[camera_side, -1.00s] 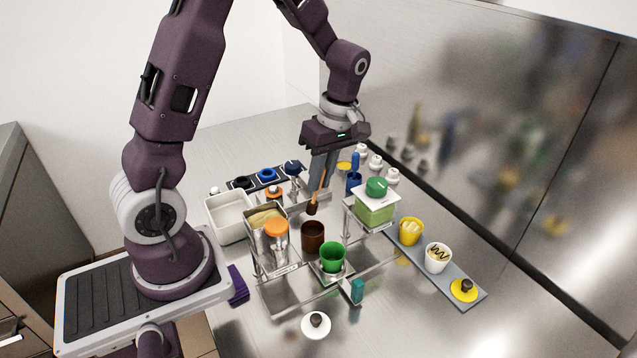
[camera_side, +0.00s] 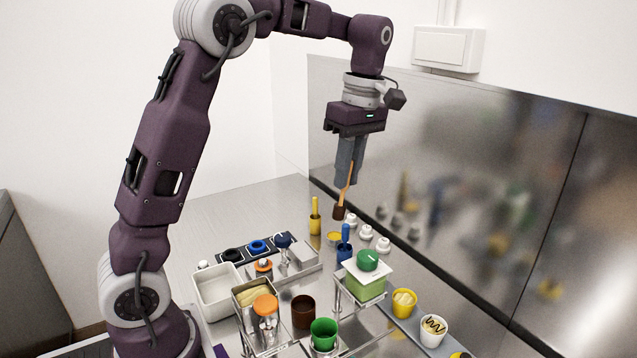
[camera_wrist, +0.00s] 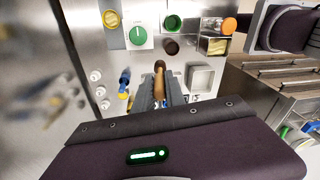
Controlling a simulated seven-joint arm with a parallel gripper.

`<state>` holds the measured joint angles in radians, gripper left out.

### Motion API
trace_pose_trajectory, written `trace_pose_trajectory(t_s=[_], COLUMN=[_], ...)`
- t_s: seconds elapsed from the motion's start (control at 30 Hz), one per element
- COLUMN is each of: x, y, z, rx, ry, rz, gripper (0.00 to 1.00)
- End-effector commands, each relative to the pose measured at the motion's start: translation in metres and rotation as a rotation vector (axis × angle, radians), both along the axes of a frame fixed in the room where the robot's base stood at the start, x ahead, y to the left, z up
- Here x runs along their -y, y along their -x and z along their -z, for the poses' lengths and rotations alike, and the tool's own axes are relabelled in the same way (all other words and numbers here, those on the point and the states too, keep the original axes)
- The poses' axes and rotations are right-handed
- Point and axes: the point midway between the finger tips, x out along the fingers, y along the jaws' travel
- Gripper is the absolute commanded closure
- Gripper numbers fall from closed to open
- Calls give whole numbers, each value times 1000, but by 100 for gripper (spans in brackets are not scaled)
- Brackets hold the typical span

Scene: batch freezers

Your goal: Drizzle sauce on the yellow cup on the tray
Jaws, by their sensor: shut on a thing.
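The yellow cup (camera_side: 403,303) stands upright on the long grey tray (camera_side: 393,326) at the right, with pale contents. It also shows at the top of the wrist view (camera_wrist: 111,18). My gripper (camera_side: 350,183) is shut on a wooden-handled sauce tool (camera_side: 347,189) and holds it high above the table, slightly tilted. The tool's dark brown end (camera_side: 338,213) points down, well above and to the left of the yellow cup. In the wrist view the tool (camera_wrist: 160,80) sticks out between the fingers. A brown cup (camera_side: 303,312) stands at the front; its inside is dark.
A white cup with dark zigzag lines (camera_side: 433,331) stands beside the yellow cup. A green-topped container (camera_side: 366,281) sits on a raised stand between my tool and the tray. A green cup (camera_side: 323,335), an orange-lidded canister (camera_side: 265,312) and a white bin (camera_side: 217,291) stand nearby. A steel wall (camera_side: 440,200) rises behind.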

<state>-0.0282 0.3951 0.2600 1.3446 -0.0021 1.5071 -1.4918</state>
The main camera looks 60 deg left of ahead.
Motion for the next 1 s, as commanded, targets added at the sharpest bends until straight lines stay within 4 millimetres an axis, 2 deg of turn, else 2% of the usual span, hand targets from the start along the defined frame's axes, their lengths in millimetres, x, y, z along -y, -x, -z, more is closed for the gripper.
trace_pose_trajectory(t_s=[0.1, 0.3, 0.6, 0.77, 1.0], x=[12, 39, 82, 82, 81], y=[-31, -75, -121, -119, -119], z=[0, 1, 9, 35, 91], rx=[26, 67, 114, 112, 110], ry=[12, 36, 71, 74, 72], rz=[-4, 1, 35, 32, 31], gripper=[100, 100, 100, 100, 100])
